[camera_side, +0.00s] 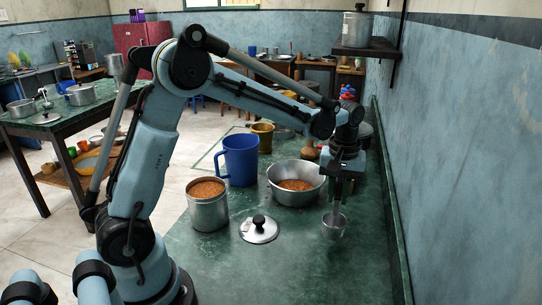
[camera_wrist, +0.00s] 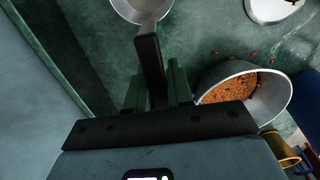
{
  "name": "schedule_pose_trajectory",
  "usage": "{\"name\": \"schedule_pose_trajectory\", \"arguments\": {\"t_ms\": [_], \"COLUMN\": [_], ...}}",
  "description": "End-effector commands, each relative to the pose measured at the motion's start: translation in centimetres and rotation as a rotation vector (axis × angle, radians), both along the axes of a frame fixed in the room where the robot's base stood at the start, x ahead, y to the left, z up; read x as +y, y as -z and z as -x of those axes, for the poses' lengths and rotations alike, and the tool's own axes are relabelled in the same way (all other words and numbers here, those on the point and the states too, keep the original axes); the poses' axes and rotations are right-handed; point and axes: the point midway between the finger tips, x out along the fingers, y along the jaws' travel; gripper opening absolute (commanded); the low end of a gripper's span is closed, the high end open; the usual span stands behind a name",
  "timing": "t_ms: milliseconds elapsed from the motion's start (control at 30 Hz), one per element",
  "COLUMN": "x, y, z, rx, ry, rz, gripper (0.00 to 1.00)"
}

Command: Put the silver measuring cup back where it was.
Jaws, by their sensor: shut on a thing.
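The silver measuring cup (camera_side: 334,228) is at the right part of the green counter, to the right of the wide pot. My gripper (camera_side: 338,190) points down just above it and is shut on its handle. I cannot tell whether the cup's base touches the counter. In the wrist view the cup (camera_wrist: 142,10) is at the top edge, partly cut off, with its handle running to the dark fingers of my gripper (camera_wrist: 149,45).
A wide silver pot (camera_side: 294,193) with brown contents stands left of the cup. A tall silver canister (camera_side: 208,212), a blue jug (camera_side: 240,160) and a lid (camera_side: 259,232) stand further left. Brown bits lie near the pot. The wall is close on the right; the front counter is clear.

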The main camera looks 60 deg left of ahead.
Motion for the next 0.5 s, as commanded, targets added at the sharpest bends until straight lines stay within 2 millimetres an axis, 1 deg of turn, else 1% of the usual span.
{"name": "schedule_pose_trajectory", "arguments": {"t_ms": [33,167,267,400,500], "x": [0.6,1.3,1.4,1.4,1.3], "y": [0.4,0.9,1.7,3.7,4.7], "z": [-0.3,-0.6,-0.7,-0.7,-0.7], "rx": [0.0,0.0,0.0,0.0,0.0], "ry": [-0.003,0.0,0.0,0.0,0.0], "rz": [0.0,0.0,0.0,0.0,0.0], "gripper": [0.0,0.0,0.0,0.0,0.0]}}
